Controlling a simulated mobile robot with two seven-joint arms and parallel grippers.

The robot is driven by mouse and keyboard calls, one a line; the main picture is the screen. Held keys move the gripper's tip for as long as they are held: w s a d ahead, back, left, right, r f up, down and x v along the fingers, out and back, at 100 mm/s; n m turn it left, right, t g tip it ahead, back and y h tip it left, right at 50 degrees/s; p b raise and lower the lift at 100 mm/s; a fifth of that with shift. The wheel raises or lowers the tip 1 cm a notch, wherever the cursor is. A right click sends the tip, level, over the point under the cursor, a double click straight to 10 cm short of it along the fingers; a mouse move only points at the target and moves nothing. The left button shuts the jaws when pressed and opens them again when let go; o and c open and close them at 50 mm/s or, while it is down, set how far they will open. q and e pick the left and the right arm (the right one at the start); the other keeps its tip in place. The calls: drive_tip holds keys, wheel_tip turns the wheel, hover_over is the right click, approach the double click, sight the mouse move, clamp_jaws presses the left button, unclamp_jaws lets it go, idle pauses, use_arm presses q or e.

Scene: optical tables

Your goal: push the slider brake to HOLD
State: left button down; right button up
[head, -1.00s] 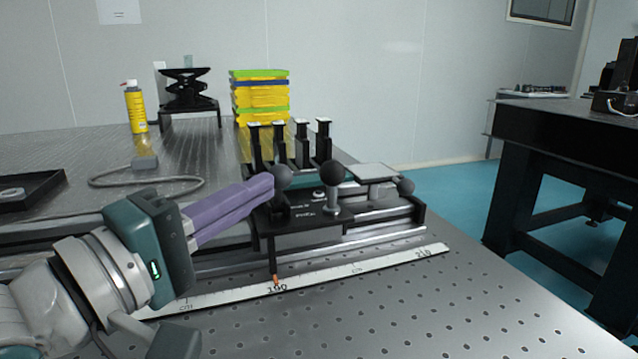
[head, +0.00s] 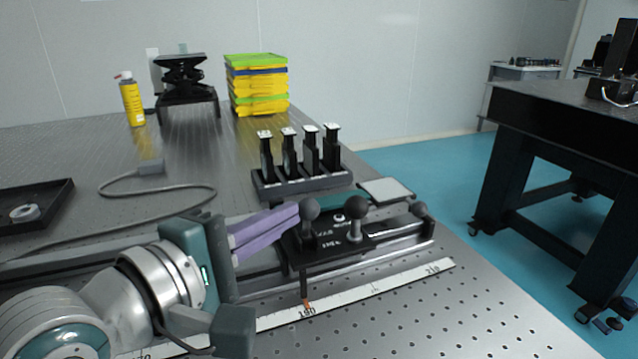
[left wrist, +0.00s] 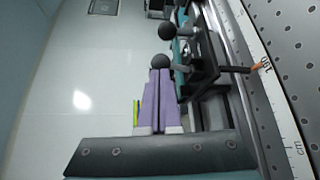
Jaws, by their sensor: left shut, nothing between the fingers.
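The slider (head: 335,243) is a black carriage on a metal rail, with small white lettering on top that I cannot read surely. Two dark ball knobs stand on it, a left one (head: 309,208) and a right one (head: 356,212) on a short metal stem. Which one is the brake I cannot tell. My left gripper (head: 296,213) has purple fingers, shut and empty, with the tips at the left side of the left knob. In the left wrist view the fingertips (left wrist: 160,73) meet a dark knob (left wrist: 160,62); contact is not certain. My right gripper is out of view.
A white scale (head: 375,289) runs along the rail's front, with the slider's orange-tipped pointer (head: 307,302) near 190. A black rack (head: 303,180) with several upright holders stands behind the slider. A grey cable (head: 120,190) lies behind the arm. The perforated tabletop at front right is clear.

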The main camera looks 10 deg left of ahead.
use_arm(q)
drive_tip(key=w+n+g+p, duration=0.1)
drive_tip(key=w+a+r+n+g+p, duration=0.1)
drive_tip(key=n+g+p, duration=0.1)
drive_tip(key=shift+w+a+h, duration=0.2)
drive_tip(key=shift+h, duration=0.1)
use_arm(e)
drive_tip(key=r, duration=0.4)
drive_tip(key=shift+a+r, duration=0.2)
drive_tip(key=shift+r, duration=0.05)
use_arm(q)
drive_tip(key=shift+r+p, duration=0.75)
drive_tip(key=shift+p, duration=0.3)
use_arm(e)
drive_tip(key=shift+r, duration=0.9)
